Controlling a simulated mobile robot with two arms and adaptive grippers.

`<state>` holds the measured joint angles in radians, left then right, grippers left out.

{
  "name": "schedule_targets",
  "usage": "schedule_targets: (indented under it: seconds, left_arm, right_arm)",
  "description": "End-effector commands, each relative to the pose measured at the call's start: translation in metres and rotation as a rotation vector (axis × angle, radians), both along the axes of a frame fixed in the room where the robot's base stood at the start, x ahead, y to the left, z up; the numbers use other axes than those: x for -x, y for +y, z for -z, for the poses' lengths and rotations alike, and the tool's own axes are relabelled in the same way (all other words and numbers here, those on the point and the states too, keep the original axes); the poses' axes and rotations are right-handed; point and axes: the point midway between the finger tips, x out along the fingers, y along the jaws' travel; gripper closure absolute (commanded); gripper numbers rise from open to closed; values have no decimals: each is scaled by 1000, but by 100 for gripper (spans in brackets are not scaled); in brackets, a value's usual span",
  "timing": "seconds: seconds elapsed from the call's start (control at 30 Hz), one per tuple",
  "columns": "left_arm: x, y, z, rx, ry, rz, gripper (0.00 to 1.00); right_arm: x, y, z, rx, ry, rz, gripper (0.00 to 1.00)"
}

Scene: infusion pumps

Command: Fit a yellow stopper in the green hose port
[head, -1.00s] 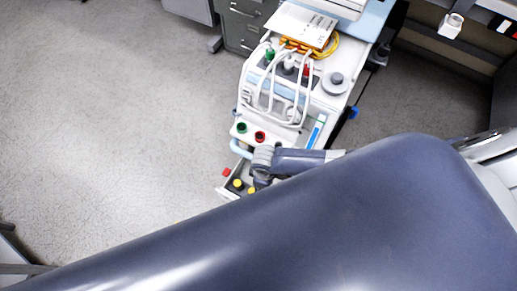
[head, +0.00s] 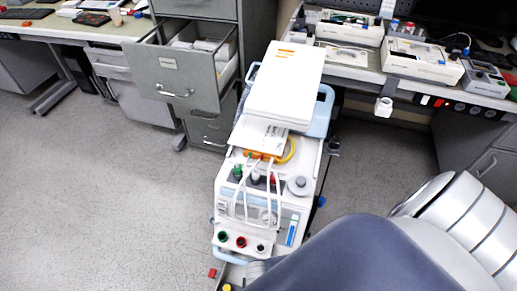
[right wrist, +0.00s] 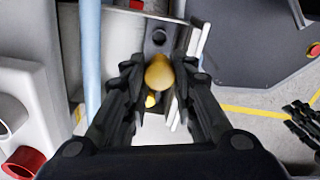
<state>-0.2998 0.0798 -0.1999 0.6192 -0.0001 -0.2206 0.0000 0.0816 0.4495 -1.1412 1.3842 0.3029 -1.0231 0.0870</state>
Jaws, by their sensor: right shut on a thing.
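The green hose port (head: 222,237) is on the cart's front panel in the head view, left of a red port (head: 241,242) and a dark port (head: 260,247). My right gripper (right wrist: 158,75) is shut on a yellow stopper (right wrist: 159,72) in the right wrist view. A second yellow stopper (right wrist: 151,100) shows below it, in or over the drawer. The red port (right wrist: 22,162) is at lower left there. In the head view my right arm covers the gripper. Black finger-like parts at the right edge of the wrist view look like my left gripper (right wrist: 300,120); their opening is unclear.
A yellow stopper (head: 227,288) and a red piece (head: 212,273) lie low at the cart's front. White hoses (head: 255,208) loop over the panel above the ports. An open file drawer (head: 185,65) and a bench with devices (head: 425,62) stand behind. Floor at left is clear.

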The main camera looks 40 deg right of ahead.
Motion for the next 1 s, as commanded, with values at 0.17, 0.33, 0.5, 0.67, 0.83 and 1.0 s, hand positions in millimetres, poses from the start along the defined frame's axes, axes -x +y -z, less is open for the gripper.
schedule_targets:
  seconds: [0.17, 0.33, 0.5, 0.67, 0.83, 1.0]
  left_arm:
    - [0, 0, -22, 0, -1, 0, 60]
    - [0, 0, -36, 0, -1, 0, 60]
    - [-1, 0, -51, 0, -1, 1, 60]
    - [-1, -1, -65, 0, -1, 1, 60]
    - [-1, -1, -80, 1, -2, 0, 60]
    - [-1, -1, -94, 1, -2, 0, 60]
  right_arm:
    - [0, 0, -27, 1, 0, 0, 86]
    - [-1, -1, -47, 1, -1, -1, 86]
    - [-1, 0, -68, 1, -1, 0, 86]
    - [-1, -1, -87, 1, 0, 1, 86]
    - [0, -1, -107, 1, 0, 0, 86]
    - [0, 0, -127, 1, 1, 0, 86]
